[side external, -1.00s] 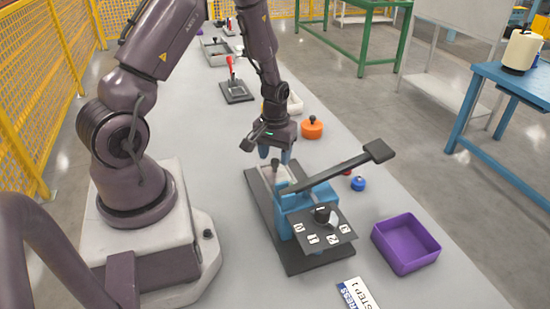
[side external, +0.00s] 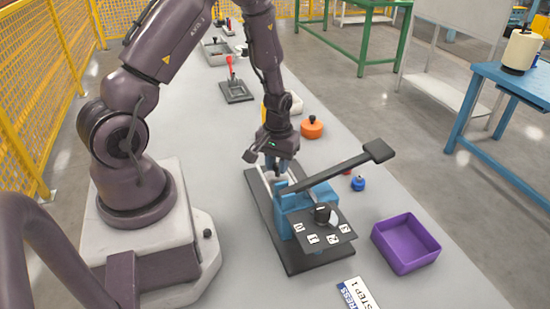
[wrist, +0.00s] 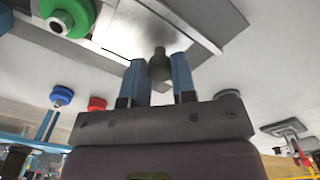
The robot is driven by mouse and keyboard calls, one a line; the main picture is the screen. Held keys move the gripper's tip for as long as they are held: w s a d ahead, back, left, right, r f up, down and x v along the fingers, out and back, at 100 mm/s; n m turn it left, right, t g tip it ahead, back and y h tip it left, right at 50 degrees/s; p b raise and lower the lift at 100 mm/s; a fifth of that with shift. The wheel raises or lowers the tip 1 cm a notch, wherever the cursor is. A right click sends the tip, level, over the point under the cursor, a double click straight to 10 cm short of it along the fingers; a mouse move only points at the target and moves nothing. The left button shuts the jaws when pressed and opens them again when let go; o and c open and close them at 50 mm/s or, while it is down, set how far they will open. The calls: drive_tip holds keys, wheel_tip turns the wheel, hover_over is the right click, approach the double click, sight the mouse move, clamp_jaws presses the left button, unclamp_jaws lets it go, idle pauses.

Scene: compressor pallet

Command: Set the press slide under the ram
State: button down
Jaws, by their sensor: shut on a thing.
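The press (side external: 303,197) is blue with a long dark lever and stands on a dark base plate (side external: 262,213). The pale press slide (side external: 265,175) is at the far end of that base, beside the blue body, mostly hidden by my gripper. In the wrist view the slide shows as a light grey plate (wrist: 118,35) with a dark knob (wrist: 159,66) on it. My gripper (side external: 277,172) has its blue fingers on either side of this knob and is shut on it. The wrist view shows the gripper (wrist: 160,80) too. I cannot make out the ram.
A black dial (side external: 325,213) sits on a numbered panel at the press front. A purple bin (side external: 405,243) stands to the right. Blue (side external: 358,184) and orange (side external: 312,128) knobbed pieces lie beyond the press. A green ring (wrist: 68,15) shows close in the wrist view.

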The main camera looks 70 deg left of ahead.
drive_tip(key=d, duration=0.5)
drive_tip(key=c, duration=0.9)
unclamp_jaws()
drive_tip(key=shift+c, duration=0.2)
drive_tip(key=shift+r, duration=0.1)
wheel_tip(320, 180, up, 13)
